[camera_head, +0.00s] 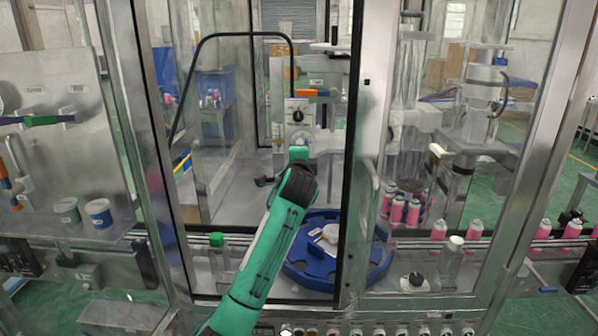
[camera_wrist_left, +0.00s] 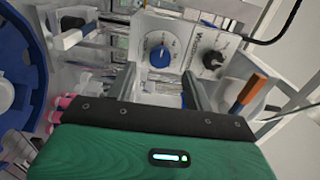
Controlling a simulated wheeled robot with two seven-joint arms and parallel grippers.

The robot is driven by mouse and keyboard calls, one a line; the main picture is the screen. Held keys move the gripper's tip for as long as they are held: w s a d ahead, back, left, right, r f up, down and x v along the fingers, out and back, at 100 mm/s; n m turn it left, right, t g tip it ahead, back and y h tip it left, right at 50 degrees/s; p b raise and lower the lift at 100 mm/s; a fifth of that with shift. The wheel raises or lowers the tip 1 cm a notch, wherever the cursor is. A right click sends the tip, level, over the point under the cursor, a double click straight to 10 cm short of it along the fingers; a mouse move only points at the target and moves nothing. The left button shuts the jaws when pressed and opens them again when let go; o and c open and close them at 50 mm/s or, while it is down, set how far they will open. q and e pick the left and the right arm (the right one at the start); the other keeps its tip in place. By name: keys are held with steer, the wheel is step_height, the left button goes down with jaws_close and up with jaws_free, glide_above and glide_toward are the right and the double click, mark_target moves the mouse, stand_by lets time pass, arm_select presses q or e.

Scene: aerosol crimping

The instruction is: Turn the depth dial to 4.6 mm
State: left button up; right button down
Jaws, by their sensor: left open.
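A white round dial with a blue knob (camera_wrist_left: 160,55) and marks around its edge is on a pale panel in the left wrist view. A black pointer knob (camera_wrist_left: 211,60) with printed marks is beside it; in the head view this black knob (camera_head: 297,115) is above my gripper. The labels are too small to read, so I cannot tell which is marked depth. My left gripper (camera_wrist_left: 162,88) is open and empty, its fingers on either side of the blue knob's line and seemingly short of it. In the head view, my left gripper (camera_head: 298,153) partly hides the lower dial.
A blue round turntable (camera_head: 300,272) is below my arm. An orange-handled part (camera_wrist_left: 247,92) is close to the right finger in the wrist view. The enclosure's dark door post (camera_head: 354,150) is right of my arm. Pink cans (camera_head: 397,210) stand farther right.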

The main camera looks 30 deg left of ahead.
arm_select(q)
steer(key=b+v, duration=0.2)
steer(key=v, duration=0.6)
steer(key=shift+s, duration=0.15)
stand_by(0.4)
